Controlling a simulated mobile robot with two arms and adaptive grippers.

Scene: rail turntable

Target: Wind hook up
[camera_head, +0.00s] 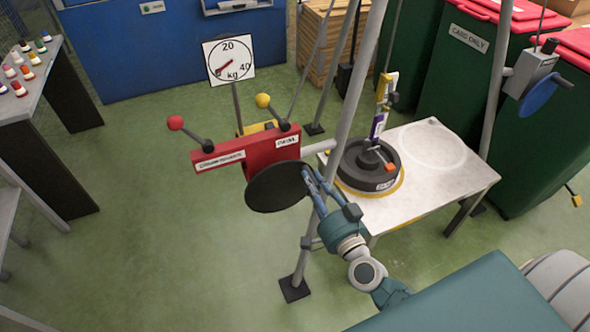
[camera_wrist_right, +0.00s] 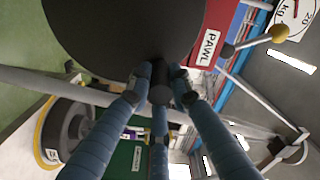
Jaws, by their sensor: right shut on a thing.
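My right gripper (camera_head: 313,178) is at the black wheel (camera_head: 277,187) of the red winch box (camera_head: 258,150). In the right wrist view, its fingers (camera_wrist_right: 158,85) are shut around the small dark handle (camera_wrist_right: 160,92) standing out from the wheel (camera_wrist_right: 120,35). A yellow, white and purple hook block (camera_head: 380,108) hangs on a line over the round black weight (camera_head: 350,170). The weight sits on the white table inside a yellow ring. Whether the hook is engaged with the weight is too small to tell. My left gripper is out of view.
Levers with a red knob (camera_head: 175,123) and a yellow knob (camera_head: 263,100) stand out from the winch box. A kg dial (camera_head: 229,60) stands behind. A tripod leg (camera_head: 318,200) is close to my right gripper. The white table (camera_head: 425,195) has free room at its right.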

